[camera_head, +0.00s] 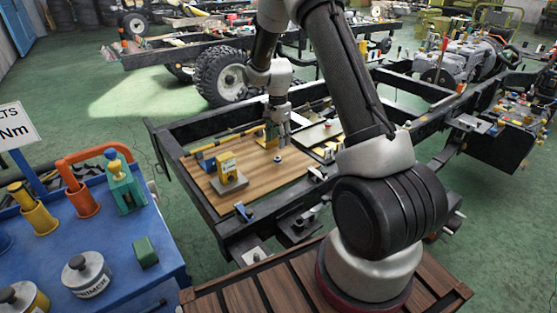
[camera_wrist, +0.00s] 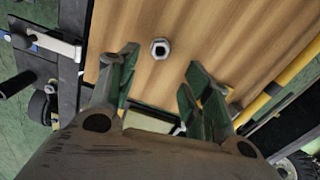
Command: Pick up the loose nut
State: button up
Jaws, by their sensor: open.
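The loose nut (camera_wrist: 160,48) is a small grey metal ring with a dark hole. It lies flat on the wooden board (camera_wrist: 225,30). In the head view the nut (camera_head: 277,159) sits on the board (camera_head: 262,187), just in front of my gripper (camera_head: 279,146). In the wrist view my gripper (camera_wrist: 161,60) is open with dark green fingers. The nut appears slightly beyond the fingertips, between their lines, and apart from both. Nothing is held. A pale block (camera_wrist: 150,121) shows between the fingers, partly hidden by my gripper body.
A yellow box on a grey plate (camera_head: 230,176) stands left on the board. A yellow bar (camera_head: 222,141) runs along the back. A blue clamp (camera_head: 242,211) is at the front edge. The black chassis frame (camera_head: 196,196) surrounds the board. Bare board lies around the nut.

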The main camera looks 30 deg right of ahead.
aim_at(277, 160)
jog(key=shift+m, duration=0.8)
jog(key=f, duration=0.8)
jog(key=shift+s+a, duration=0.2)
jog(key=shift+a, duration=0.05)
jog(key=shift+r, duration=0.1)
jog(key=c, duration=1)
